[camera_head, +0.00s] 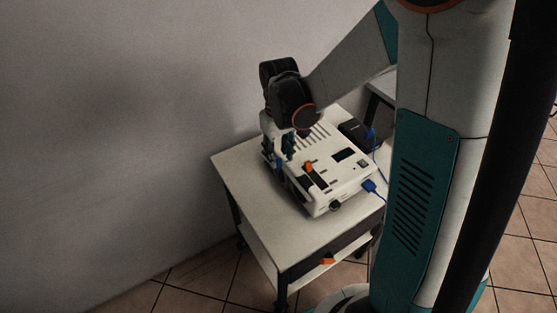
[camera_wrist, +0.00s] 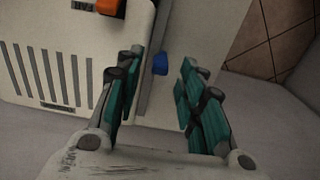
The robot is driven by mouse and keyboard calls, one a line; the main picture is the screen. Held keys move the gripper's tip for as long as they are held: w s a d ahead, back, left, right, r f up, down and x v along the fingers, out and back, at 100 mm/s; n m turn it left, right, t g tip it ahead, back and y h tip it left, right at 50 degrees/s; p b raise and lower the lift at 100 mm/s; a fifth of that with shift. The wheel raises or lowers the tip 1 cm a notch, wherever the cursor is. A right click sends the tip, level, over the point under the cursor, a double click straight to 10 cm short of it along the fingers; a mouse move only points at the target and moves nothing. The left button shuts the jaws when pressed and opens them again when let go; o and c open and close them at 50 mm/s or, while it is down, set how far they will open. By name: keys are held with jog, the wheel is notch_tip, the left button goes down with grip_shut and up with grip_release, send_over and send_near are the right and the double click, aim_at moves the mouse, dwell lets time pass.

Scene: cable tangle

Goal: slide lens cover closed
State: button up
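A white projector-like box (camera_head: 330,165) lies on the small table, with a dark round lens (camera_head: 335,205) at its front corner. An orange tab (camera_head: 308,167) sits by a dark slot on top; an orange part also shows at the top of the wrist view (camera_wrist: 110,7). My gripper (camera_head: 278,152) points down at the box's left side. In the wrist view my gripper (camera_wrist: 157,75) is open, its teal fingers apart, one over the box and one beyond its edge. A small blue piece (camera_wrist: 160,64) shows between them, apparently not gripped.
The white table (camera_head: 250,185) has bare top in front of the box. A black block (camera_head: 355,131) stands behind the box. A blue cable plug (camera_head: 369,186) is at the box's right side. An orange item (camera_head: 327,261) lies on the lower shelf. A wall (camera_head: 110,120) rises on the left.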

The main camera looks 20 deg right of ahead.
jog(key=shift+f, duration=0.95)
grip_shut()
jog(key=s+d, duration=0.2)
jog(key=s, duration=0.7)
jog(key=shift+s, duration=0.1)
grip_release()
jog(key=shift+s, duration=0.1)
